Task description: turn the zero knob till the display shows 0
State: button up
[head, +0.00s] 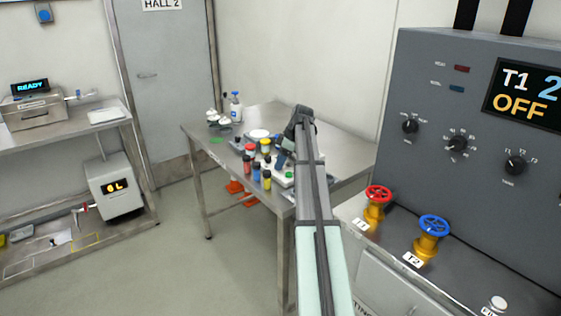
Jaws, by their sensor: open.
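My arm reaches over the steel table (345,150) in the middle. My gripper (281,161) points down at its far end, above the small things there; it is open, though its fingers are small and partly hidden. A pale device (287,181) with a green spot lies just below the gripper. I cannot tell whether it carries the zero knob, and I see no readable display on it. No knob in view can be read as the zero knob, and no display clearly shows 0.
Several coloured jars (256,172) stand close left of the gripper, with a bottle (235,107) behind. A grey panel (430,90) with black knobs and an "OFF" display stands right, above a red valve (377,195) and blue valve (434,226). The left floor is mostly clear.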

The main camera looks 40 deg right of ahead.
jog(key=shift+f, duration=0.15)
grip_shut()
dwell(0.5)
